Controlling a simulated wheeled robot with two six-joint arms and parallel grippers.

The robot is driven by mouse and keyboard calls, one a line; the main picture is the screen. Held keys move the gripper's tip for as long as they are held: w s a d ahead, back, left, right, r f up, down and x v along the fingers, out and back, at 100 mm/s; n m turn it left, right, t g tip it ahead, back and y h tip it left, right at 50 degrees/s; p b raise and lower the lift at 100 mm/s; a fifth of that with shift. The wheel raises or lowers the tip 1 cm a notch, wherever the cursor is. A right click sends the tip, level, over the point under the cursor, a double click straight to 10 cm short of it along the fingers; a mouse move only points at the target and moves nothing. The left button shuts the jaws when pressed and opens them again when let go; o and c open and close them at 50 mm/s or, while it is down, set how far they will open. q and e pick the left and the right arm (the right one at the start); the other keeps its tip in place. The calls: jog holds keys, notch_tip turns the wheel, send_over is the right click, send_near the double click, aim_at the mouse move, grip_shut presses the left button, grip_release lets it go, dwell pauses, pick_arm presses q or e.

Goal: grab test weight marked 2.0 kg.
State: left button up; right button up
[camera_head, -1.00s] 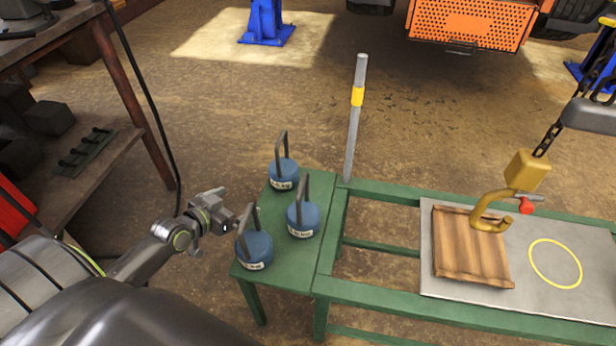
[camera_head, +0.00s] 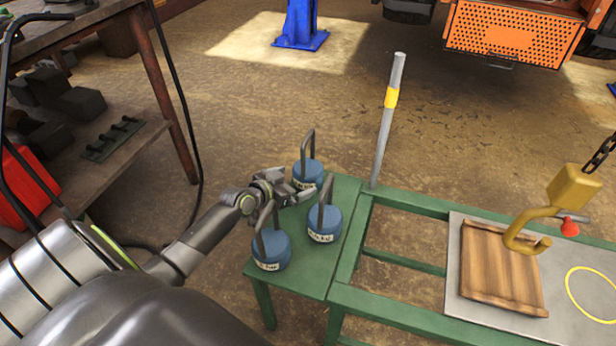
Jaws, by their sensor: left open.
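Three blue test weights with dark upright loop handles stand on the small green side table (camera_head: 305,272). They are the far weight (camera_head: 308,172), the right weight (camera_head: 324,222) and the front weight (camera_head: 271,250). Each has a white label, too small and blurred to read surely, so I cannot tell which is the 2.0 kg one. My left gripper (camera_head: 291,192) is open, low at the left side of the far weight and behind the front weight's handle. Whether it touches the far weight is not clear. My right gripper is not in view.
A grey post with a yellow band (camera_head: 390,110) rises behind the table. On the right, a golden hook (camera_head: 525,232) on a chain hangs over a wooden board (camera_head: 495,275) on a metal plate. A dark workbench (camera_head: 150,95) stands at left. The floor behind the weights is clear.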

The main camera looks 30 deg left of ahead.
aim_at(307, 173)
pick_arm(q)
jog(key=x, duration=0.3)
jog(key=b+x, duration=0.1)
jog(key=shift+w+r, duration=0.25)
jog(key=shift+w, duration=0.5)
jog(key=c, duration=1.9)
jog(key=shift+w+r, duration=0.2)
jog(key=shift+r, duration=0.05)
jog(key=shift+c, duration=0.3)
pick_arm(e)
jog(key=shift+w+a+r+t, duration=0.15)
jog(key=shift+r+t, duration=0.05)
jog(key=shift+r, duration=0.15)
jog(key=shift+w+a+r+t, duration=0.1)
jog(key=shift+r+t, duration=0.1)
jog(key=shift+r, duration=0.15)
